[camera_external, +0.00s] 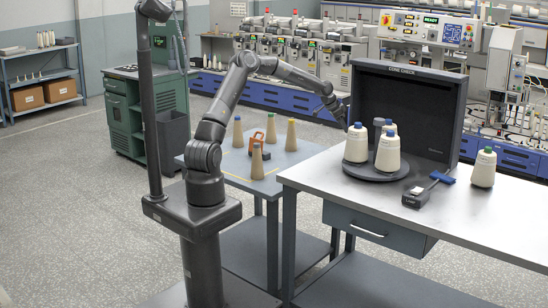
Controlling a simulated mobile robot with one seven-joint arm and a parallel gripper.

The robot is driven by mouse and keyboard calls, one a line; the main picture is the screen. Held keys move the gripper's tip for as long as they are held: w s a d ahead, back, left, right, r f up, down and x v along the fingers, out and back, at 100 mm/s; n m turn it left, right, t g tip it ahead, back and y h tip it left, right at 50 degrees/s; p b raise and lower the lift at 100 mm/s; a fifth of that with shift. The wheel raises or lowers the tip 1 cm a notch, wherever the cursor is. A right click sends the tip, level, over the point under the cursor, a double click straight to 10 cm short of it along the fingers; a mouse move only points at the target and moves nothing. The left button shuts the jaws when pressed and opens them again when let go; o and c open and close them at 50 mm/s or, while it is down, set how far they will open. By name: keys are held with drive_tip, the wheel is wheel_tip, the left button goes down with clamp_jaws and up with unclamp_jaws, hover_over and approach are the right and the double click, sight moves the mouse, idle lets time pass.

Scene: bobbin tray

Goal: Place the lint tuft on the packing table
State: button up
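My gripper (341,116) is at the end of my arm, raised and pointing down beside the left edge of the dark cone-check booth. It is small and dark here, so its fingers and anything between them cannot be made out. I cannot pick out a lint tuft anywhere in this view. No surface is labelled as the packing table. There is a grey metal-topped table (310,180) at the right and a lower blue-grey table (232,172) beside it; I cannot tell which is the packing table.
Yarn cones with blue caps (388,155) stand on a round dark turntable (372,176) before the booth (410,100). A green-capped cone (483,168) and a dark device with a blue-ended tool (418,194) stand right. Tan cones (257,162) surround an orange-handled object (262,147) on the lower table.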

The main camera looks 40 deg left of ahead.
drive_tip(key=s+a+r+n+y, duration=0.1)
drive_tip(key=s+a+r+y, duration=0.15)
drive_tip(key=s+r, duration=0.45)
drive_tip(key=s+a+r+n+y, duration=0.1)
drive_tip(key=s+a+r, duration=0.25)
drive_tip(key=s, duration=0.65)
drive_tip(key=s+a+r+n+y, duration=0.15)
drive_tip(key=s+a+r, duration=0.3)
drive_tip(key=s, duration=0.45)
drive_tip(key=s+a+n, duration=0.2)
drive_tip(key=s, duration=0.8)
drive_tip(key=s+a+n+t+h, duration=0.1)
drive_tip(key=s+a+n, duration=0.2)
drive_tip(key=s, duration=0.8)
drive_tip(key=shift+s+a+f, duration=0.15)
drive_tip(key=shift+a, duration=0.2)
